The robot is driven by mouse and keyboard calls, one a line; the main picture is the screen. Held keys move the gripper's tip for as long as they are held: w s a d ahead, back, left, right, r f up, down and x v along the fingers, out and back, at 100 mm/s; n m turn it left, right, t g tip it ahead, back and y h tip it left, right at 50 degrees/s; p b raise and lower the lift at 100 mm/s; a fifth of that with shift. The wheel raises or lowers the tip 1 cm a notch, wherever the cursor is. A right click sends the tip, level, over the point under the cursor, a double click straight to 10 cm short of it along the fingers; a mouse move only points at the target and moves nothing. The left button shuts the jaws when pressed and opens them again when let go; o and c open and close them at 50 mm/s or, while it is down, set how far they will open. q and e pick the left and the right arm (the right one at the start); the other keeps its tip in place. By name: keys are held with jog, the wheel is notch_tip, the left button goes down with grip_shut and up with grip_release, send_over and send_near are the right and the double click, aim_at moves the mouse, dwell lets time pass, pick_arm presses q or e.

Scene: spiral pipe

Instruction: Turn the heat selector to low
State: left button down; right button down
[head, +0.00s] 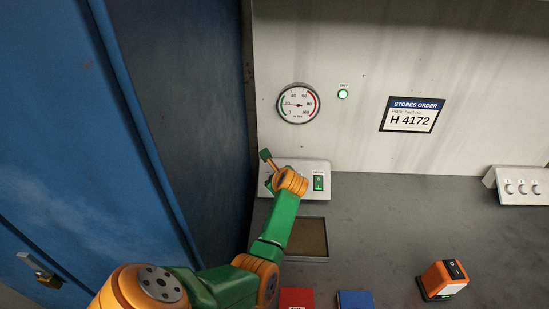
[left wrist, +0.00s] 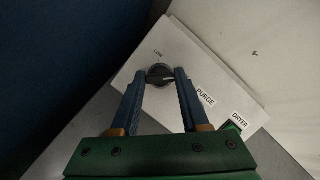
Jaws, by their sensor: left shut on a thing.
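The heat selector is a dark round knob (left wrist: 160,70) on a white sloped control panel (left wrist: 193,60), seen in the left wrist view. The word LOW is printed just above the knob in that view. My left gripper (left wrist: 160,78) has a finger on each side of the knob and is shut on it. In the head view the panel (head: 318,165) stands at the back left of the bench, with my left gripper (head: 267,158) at its left end. The knob is hidden there by my gripper and arm. I cannot tell clearly where the knob points. My right gripper is not in view.
A green switch (head: 318,182) sits on the panel's right part. A shallow tray (head: 326,240) lies before it, close to my forearm. A blue wall (head: 190,110) bounds the left. An orange device (head: 441,281) stands front right. The middle right of the bench is clear.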

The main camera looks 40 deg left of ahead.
pick_arm(q)
jog(key=shift+r+n+g+p, duration=0.15)
jog(key=shift+n+g+p, duration=0.35)
jog(key=shift+n+p, duration=0.65)
jog(key=shift+n, duration=1.05)
jog(key=shift+w+n+g, duration=0.1)
jog(key=shift+n+g, duration=0.4)
jog(key=shift+n, duration=0.5)
jog(key=n, duration=0.1)
jog(key=n+h, duration=0.1)
jog(key=shift+f+n+g, duration=0.2)
jog(key=shift+n+g, duration=0.2)
jog(key=n+b, duration=0.1)
jog(key=n, duration=0.1)
jog(key=shift+n+g+h, duration=0.3)
jog(key=shift+h, duration=0.1)
jog(key=n+h+b, duration=0.1)
jog(key=n, duration=0.5)
jog(key=shift+a+g+h+b, duration=0.1)
jog(key=shift+g+h+b, duration=0.2)
jog(key=shift+h+b, duration=0.1)
